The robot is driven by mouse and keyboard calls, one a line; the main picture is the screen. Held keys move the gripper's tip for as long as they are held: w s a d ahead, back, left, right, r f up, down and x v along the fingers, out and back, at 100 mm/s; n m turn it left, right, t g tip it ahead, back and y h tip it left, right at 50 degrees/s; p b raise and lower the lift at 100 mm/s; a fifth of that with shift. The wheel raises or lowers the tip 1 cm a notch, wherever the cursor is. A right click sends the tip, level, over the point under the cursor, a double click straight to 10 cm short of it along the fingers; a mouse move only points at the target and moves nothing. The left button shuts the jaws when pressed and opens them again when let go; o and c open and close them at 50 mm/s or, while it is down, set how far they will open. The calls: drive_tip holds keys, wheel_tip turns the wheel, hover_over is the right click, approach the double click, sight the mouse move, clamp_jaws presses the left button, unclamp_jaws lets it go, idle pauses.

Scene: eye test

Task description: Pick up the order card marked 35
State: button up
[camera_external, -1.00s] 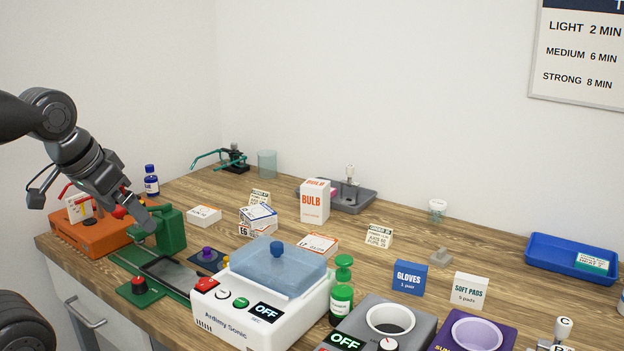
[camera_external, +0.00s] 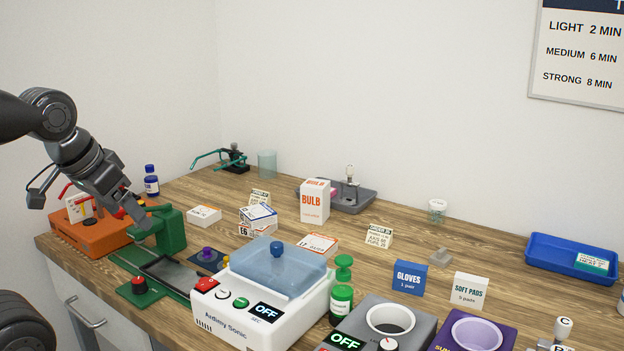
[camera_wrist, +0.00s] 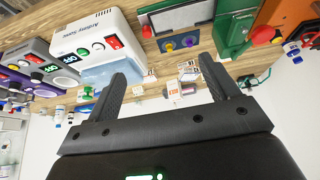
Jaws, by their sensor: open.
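One white card (camera_external: 260,197) stands behind the stacked small boxes, left of the bulb box. Another white card (camera_external: 379,236) stands on the open wood right of the middle. My gripper (camera_external: 138,214) is at the left, by the green press, apart from all three cards. In the wrist view my gripper (camera_wrist: 162,66) is open, with nothing between its fingers.
The green press (camera_external: 170,232) and orange device (camera_external: 95,236) are close to my gripper. The white Sonic machine (camera_external: 220,318) stands in front. The bulb box (camera_external: 315,203), grey tray (camera_external: 352,200), gloves box (camera_external: 409,278) and blue tray (camera_external: 545,252) stand further right. Bare wood surrounds the middle card.

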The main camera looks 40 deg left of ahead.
drive_tip(key=w+d+r, duration=0.1)
drive_tip(key=w+r, duration=0.1)
drive_tip(key=w, duration=0.4)
drive_tip(key=w+d+r, duration=0.1)
drive_tip(key=w+r, duration=0.2)
drive_tip(key=w, duration=0.3)
drive_tip(key=g, duration=0.1)
hover_over(380, 233)
drive_tip(key=s, duration=0.4)
wheel_tip(380, 233, down, 16)
drive_tip(key=shift+n, duration=0.3)
drive_tip(key=x, duration=1)
drive_tip(key=shift+s+f, duration=0.1)
drive_tip(key=shift+s, duration=0.05)
drive_tip(key=shift+c, duration=0.2)
drive_tip(key=c, duration=1)
